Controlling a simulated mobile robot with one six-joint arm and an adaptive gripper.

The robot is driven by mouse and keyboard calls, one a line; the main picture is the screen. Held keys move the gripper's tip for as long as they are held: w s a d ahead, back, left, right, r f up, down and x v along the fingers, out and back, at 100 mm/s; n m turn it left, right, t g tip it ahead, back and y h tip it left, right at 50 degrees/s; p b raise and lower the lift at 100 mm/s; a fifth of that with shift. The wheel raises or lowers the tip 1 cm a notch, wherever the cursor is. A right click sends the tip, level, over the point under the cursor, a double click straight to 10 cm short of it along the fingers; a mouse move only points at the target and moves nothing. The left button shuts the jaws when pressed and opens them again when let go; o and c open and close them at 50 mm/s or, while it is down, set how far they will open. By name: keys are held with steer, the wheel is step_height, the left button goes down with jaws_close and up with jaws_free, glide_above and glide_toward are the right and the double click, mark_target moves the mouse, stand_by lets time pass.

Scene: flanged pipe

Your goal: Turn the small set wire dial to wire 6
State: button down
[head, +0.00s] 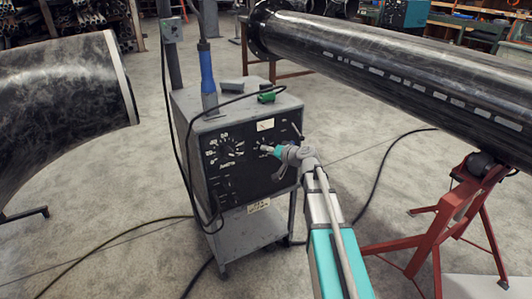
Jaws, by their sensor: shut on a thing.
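The grey welding machine (222,110) stands on the floor in the middle of the head view, its black front panel (232,185) facing me. The small set wire dial (262,143) is on the right half of the panel, mostly covered by my gripper. Its numbers and pointer are too small and hidden to read. My gripper (268,149) reaches in from the lower right, against the panel at this dial, and is shut on it. A larger dial (226,150) with white markings is on the panel's left half, clear of the gripper.
A black elbow pipe (60,110) is at left. A long black pipe (390,70) crosses at right on a red stand (450,215). Cables hang beside the machine and lie on the floor. A blue-handled torch (207,72) and a green item (267,97) are at its top.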

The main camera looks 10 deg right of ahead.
steer(key=shift+s+a+f, duration=0.1)
steer(key=shift+s, duration=0.1)
steer(key=shift+c, duration=2.2)
jaws_free()
steer(key=shift+o, duration=0.3)
steer(key=shift+w, duration=0.1)
steer(key=s+a+f+n+g+h, duration=0.1)
steer(key=s+a+f+n+g, duration=0.15)
steer(key=s+f+g, duration=0.35)
steer(key=s+a+f+n+g+h, duration=0.1)
steer(key=s+a+f, duration=0.2)
steer(key=s, duration=0.6)
steer(key=s+d+f+g+h, duration=0.2)
steer(key=s+g+h, duration=0.1)
steer(key=s, duration=0.4)
steer(key=s+d+f+g+h, duration=0.2)
steer(key=s+h, duration=0.1)
steer(key=s, duration=0.3)
step_height(320, 180, up, 28)
steer(key=p, duration=2.8)
steer(key=shift+s+m+p, duration=0.25)
steer(key=shift+m+p, duration=0.1)
steer(key=shift+m, duration=0.1)
